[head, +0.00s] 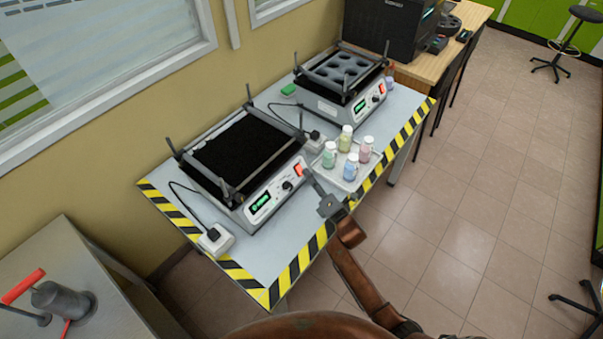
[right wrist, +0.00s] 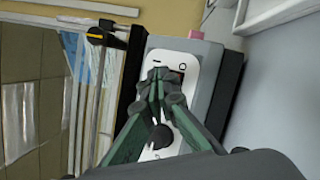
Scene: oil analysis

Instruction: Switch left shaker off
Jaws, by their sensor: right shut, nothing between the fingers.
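The left shaker (head: 262,200) is the nearer one on the striped table, with a black platform, a lit green display (head: 260,203), a black knob (head: 287,186) and a red rocker switch (head: 299,170) on its front panel. My right gripper (head: 310,180) is shut and empty, its tips right at the switch. In the right wrist view the shut fingertips (right wrist: 162,75) cover much of the switch (right wrist: 178,73) on the white panel (right wrist: 166,58), between I and O marks. Whether they touch it, I cannot tell. My left gripper is not in view.
A second shaker (head: 338,108) with a lit display stands farther back. A tray (head: 327,174) of several capped bottles sits close to the right of my gripper. A white power plug block (head: 215,241) lies at the table's near left. Open floor lies to the right.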

